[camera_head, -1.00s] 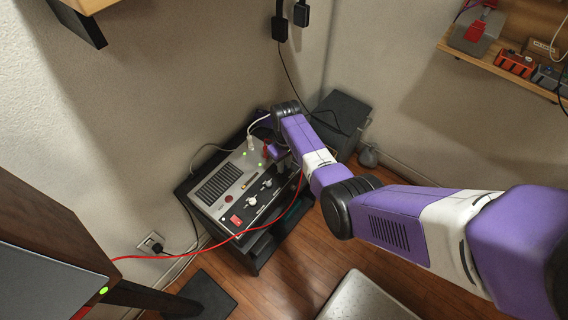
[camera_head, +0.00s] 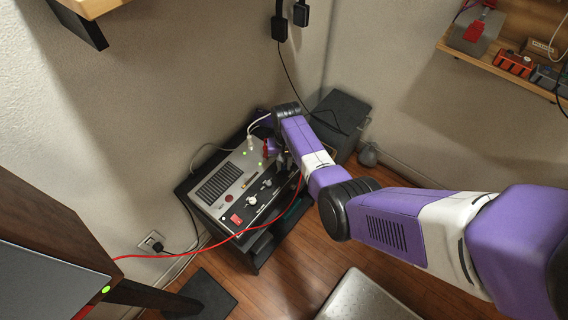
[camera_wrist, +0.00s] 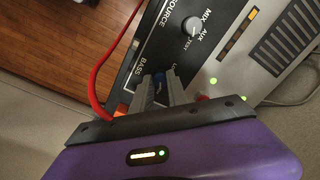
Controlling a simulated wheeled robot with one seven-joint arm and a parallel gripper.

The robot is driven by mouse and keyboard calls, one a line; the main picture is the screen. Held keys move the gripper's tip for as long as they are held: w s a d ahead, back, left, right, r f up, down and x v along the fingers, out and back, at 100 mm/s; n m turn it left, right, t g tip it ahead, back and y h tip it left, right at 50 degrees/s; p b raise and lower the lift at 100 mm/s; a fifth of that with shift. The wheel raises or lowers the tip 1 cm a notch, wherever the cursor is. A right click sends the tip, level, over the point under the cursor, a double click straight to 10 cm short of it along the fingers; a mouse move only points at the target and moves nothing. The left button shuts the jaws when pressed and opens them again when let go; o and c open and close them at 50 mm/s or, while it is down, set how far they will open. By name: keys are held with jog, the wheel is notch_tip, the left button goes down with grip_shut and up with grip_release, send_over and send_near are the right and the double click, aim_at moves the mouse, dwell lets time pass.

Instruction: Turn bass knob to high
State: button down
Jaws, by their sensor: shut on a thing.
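The grey amplifier-like unit (camera_head: 238,166) sits on a dark stand in the corner, with a black control panel. In the wrist view, the panel's "BASS" label (camera_wrist: 139,70) lies beside my gripper (camera_wrist: 160,93). The start of a "LO" marking shows by the fingers; the rest of the scale and the knob's pointer are hidden. In the head view, my arm reaches the unit's right side and mostly covers the gripper and this knob.
A white "SOURCE" selector knob (camera_wrist: 192,25) is close to the fingers. A red cable (camera_head: 240,234) crosses the unit's front and passes near my gripper. White cables (camera_head: 250,136) plug in at the back. A dark box (camera_head: 341,116) stands right of the unit.

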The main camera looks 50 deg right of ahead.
aim_at(285, 166)
dwell(0.4)
jog(key=c, duration=1.3)
grip_release()
jog(key=shift+r, duration=0.15)
jog(key=shift+s+r, duration=0.1)
jog(key=shift+r, duration=3.65)
jog(key=shift+d, duration=0.1)
